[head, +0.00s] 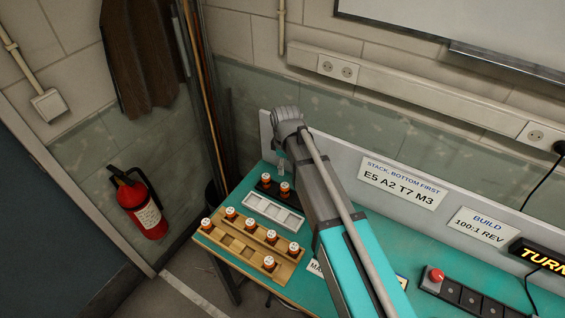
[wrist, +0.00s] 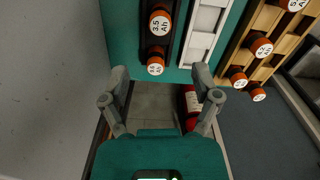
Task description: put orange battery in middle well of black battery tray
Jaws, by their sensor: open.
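The black battery tray (head: 261,187) lies near the back left corner of the bench, and its rim shows in the wrist view (wrist: 144,40). Two orange batteries stand upright in it: one at the left end (head: 266,178) and one beside it (head: 284,187), which looks to be in the middle well. In the wrist view, the end battery (wrist: 155,66) and the one marked 3.5 Ah (wrist: 160,20) show at the top. The tray's other end is cut off there. My gripper (wrist: 160,82) is open and empty; in the head view it (head: 282,167) shows above the tray, apart from both batteries.
A white tray (head: 272,214) with empty wells lies in front of the black one. A wooden rack (head: 237,249) with several orange-topped batteries lies nearer the front edge. The back panel (head: 266,130) rises close behind. A fire extinguisher (head: 146,214) hangs on the wall at left.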

